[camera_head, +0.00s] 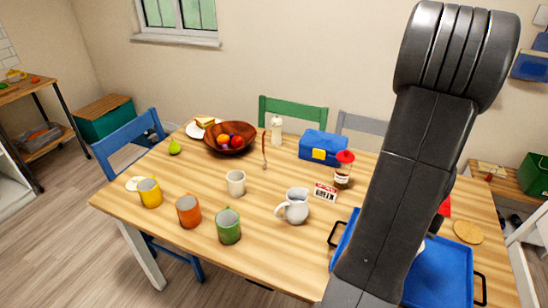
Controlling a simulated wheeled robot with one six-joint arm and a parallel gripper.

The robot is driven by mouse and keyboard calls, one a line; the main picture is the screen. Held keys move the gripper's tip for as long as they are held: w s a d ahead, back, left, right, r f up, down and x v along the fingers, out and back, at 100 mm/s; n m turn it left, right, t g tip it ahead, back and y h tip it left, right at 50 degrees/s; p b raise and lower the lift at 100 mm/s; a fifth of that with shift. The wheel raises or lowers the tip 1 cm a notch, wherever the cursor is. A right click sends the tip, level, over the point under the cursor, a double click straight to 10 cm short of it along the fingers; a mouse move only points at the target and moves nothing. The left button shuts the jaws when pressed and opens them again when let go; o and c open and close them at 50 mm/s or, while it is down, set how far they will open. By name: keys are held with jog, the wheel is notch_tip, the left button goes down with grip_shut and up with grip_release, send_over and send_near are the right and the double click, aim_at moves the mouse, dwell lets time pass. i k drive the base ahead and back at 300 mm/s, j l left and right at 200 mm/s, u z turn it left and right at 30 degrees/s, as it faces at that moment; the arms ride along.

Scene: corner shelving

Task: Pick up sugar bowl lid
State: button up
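I cannot clearly pick out a sugar bowl or its lid. A small white cup-like vessel (236,182) stands near the table's middle, but I cannot tell whether it is the sugar bowl. A flat cream disc (134,184) lies at the table's left edge by the yellow mug, and a round tan disc (468,232) lies at the right end; I cannot tell whether either is a lid. My dark arm crosses the right of the view and hides part of the table and tray. My gripper is not in view.
On the wooden table (185,255) stand a yellow mug (150,194), an orange mug (189,212), a green mug (228,228), a white pitcher (296,208), a fruit bowl (218,143), a blue lunchbox (318,147) and a blue tray (445,270). Chairs surround it.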

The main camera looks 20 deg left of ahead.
aim_at(131, 186)
jog(key=j+u, duration=0.45)
jog(key=i+j+u, duration=0.1)
jog(key=j+u, duration=0.3)
jog(key=i+j, duration=0.15)
jog(key=j, duration=0.25)
jog(key=i+j+u, duration=0.1)
jog(key=j, duration=0.35)
jog(key=i+j, duration=0.15)
jog(key=j, duration=0.25)
jog(key=i+j+u, duration=0.1)
jog(key=j, duration=0.3)
jog(key=i+j, duration=0.25)
jog(key=j, duration=0.15)
jog(key=i+j+u, duration=0.1)
jog(key=j, duration=0.3)
